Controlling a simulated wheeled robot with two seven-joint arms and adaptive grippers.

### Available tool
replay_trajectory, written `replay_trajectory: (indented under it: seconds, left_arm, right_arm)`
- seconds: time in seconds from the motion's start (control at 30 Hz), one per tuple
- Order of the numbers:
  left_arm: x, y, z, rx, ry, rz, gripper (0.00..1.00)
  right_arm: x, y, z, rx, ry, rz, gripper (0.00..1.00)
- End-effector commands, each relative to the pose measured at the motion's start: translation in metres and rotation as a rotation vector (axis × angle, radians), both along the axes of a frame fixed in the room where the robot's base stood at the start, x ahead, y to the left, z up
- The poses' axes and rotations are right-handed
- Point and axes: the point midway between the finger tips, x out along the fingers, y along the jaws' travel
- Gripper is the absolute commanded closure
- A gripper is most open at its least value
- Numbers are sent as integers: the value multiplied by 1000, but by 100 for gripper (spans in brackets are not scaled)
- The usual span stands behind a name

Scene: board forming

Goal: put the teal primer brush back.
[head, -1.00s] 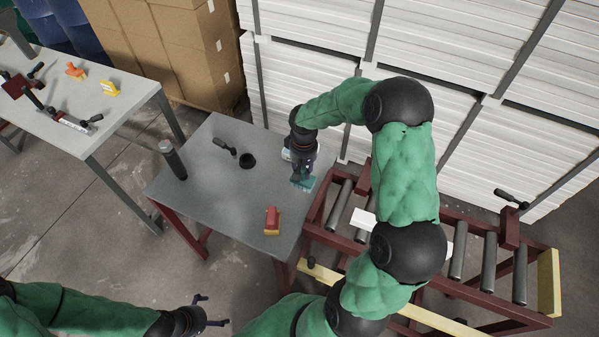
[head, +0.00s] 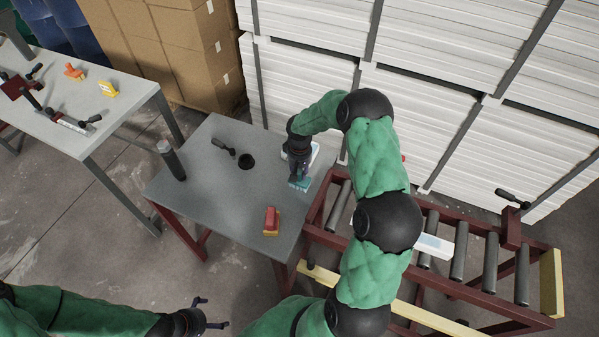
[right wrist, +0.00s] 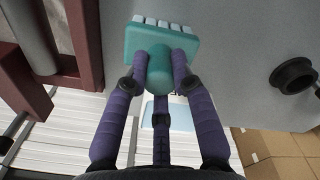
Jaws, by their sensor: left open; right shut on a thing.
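The teal primer brush (head: 300,184) is at the right side of the grey table (head: 222,205). In the right wrist view the brush (right wrist: 160,50) has a teal block with pale bristles and a round teal handle. My right gripper (head: 298,172) is shut on that handle, and its fingers (right wrist: 160,80) show on both sides of it. I cannot tell whether the bristles touch the table. A white and pale blue thing (head: 314,152) lies just behind the gripper, partly hidden. My left gripper (head: 208,314) is open and empty at the bottom, away from the table.
A red and yellow block (head: 271,221), a black ring-shaped thing (head: 246,161), a dark-handled tool (head: 223,146) and a grey cylinder (head: 172,160) are on the table. A roller conveyor (head: 458,255) stands right, with a white block (head: 436,246) on it. White board stacks (head: 440,120) stand behind.

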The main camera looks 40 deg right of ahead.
Motion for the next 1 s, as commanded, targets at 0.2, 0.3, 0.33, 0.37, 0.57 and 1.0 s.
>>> replay_trajectory:
  seconds: [0.2, 0.3, 0.33, 0.37, 0.57, 1.0]
  left_arm:
    - [0, 0, 0, 0, 0, 0, 0]
    - [0, 0, -3, 0, 0, 0, 0]
    - [0, 0, -3, 0, 0, 0, 0]
    - [0, 0, -2, 0, 0, 0, 0]
    - [0, 0, -2, 0, 0, 0, 0]
    - [0, 0, 4, 0, 0, 0, 0]
  right_arm:
    - [1, 0, 1, -1, -2, 0, 100]
    - [1, 0, -2, -1, -2, 0, 100]
    - [0, 0, -2, 0, -1, 0, 69]
    - [0, 0, -2, 0, -1, 0, 61]
    - [0, 0, -1, 0, -1, 0, 51]
    - [1, 0, 28, -2, -5, -1, 51]
